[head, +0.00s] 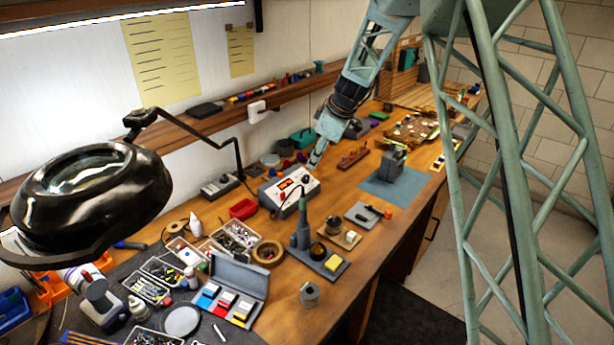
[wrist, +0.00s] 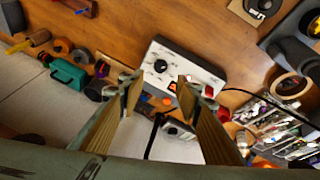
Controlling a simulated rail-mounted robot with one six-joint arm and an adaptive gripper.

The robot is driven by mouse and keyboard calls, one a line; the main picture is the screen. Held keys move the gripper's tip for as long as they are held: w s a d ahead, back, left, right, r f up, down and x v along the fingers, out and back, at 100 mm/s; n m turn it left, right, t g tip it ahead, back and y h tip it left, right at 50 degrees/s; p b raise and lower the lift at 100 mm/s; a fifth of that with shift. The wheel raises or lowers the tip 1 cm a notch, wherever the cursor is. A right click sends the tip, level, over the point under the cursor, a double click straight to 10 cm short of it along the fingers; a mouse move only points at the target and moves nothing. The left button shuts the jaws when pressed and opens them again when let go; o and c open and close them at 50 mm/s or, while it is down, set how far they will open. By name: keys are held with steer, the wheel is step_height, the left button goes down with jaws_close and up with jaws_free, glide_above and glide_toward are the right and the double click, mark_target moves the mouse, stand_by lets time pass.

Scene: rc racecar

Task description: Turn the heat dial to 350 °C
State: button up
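The soldering station is a white box (head: 278,200) on the wooden bench, with a small red display (head: 286,184) on its face. In the wrist view the white box (wrist: 190,63) lies beyond my fingertips, with a round black dial (wrist: 161,66) on its panel. The dial's setting is too small to read. My gripper (wrist: 160,85) is open and empty, its two fingers apart, with the dial showing between and just beyond the tips. In the head view my gripper (head: 313,164) hangs above the right side of the station, apart from it as far as I can see.
A soldering iron stand (head: 301,238) stands in front of the station, with a cable looping between them. A red tray (head: 243,208) and a grey meter (head: 220,186) are to its left. A blue-grey mat (head: 395,190) lies to the right. A wall shelf (head: 290,88) runs behind.

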mark_target(306, 177)
steer(key=shift+x, duration=5.75)
steer(key=shift+c, duration=0.6)
steer(key=c, duration=0.7)
